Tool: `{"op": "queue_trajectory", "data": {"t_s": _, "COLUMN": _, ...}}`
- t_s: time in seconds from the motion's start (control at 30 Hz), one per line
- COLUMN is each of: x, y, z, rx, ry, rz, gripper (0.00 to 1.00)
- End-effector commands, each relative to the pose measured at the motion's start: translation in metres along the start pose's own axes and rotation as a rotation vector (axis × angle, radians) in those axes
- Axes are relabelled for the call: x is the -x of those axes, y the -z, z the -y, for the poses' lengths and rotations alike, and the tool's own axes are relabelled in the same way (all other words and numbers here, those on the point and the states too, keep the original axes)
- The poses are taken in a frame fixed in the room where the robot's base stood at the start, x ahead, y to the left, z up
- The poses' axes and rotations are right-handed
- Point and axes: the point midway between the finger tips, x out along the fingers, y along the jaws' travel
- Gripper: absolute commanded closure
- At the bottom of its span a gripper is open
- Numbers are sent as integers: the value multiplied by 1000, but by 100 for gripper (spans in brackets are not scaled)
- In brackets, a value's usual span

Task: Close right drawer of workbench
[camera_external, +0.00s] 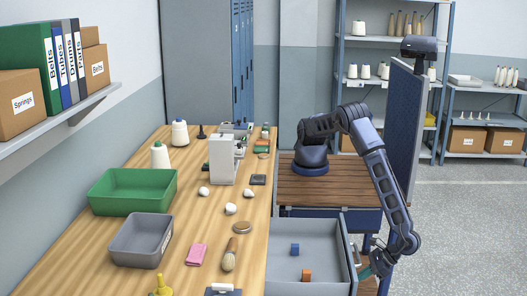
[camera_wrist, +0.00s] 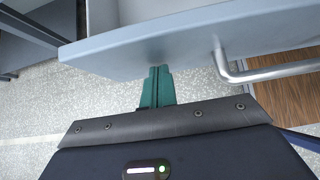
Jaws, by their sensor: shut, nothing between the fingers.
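The right drawer (camera_external: 322,240) of the workbench (camera_external: 150,235) is pulled open in the external view. A blue cube (camera_external: 295,249) and an orange cube (camera_external: 306,275) lie inside it. My gripper (camera_external: 377,266) is low at the drawer's outer front side, beside its handle. In the wrist view, the teal fingers of my gripper (camera_wrist: 158,75) are shut together and empty. Their tips are at the grey drawer front (camera_wrist: 180,45); I cannot tell whether they touch it. The metal handle (camera_wrist: 275,71) is to the right of the fingers.
The benchtop holds a green bin (camera_external: 130,205), a grey bin (camera_external: 138,245), a pink cloth (camera_external: 196,255), a brush (camera_external: 230,256) and a white machine (camera_external: 222,160). A blue panel (camera_external: 400,130) stands behind my arm. Open floor (camera_external: 455,230) lies to the right.

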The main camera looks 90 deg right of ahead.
Motion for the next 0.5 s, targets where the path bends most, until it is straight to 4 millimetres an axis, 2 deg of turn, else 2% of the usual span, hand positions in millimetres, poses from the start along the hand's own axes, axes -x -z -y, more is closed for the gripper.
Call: {"op": "queue_trajectory", "data": {"t_s": 0.5, "x": -94, "y": -94, "z": 1, "rx": -3, "ry": 4, "rz": 2, "gripper": 100}}
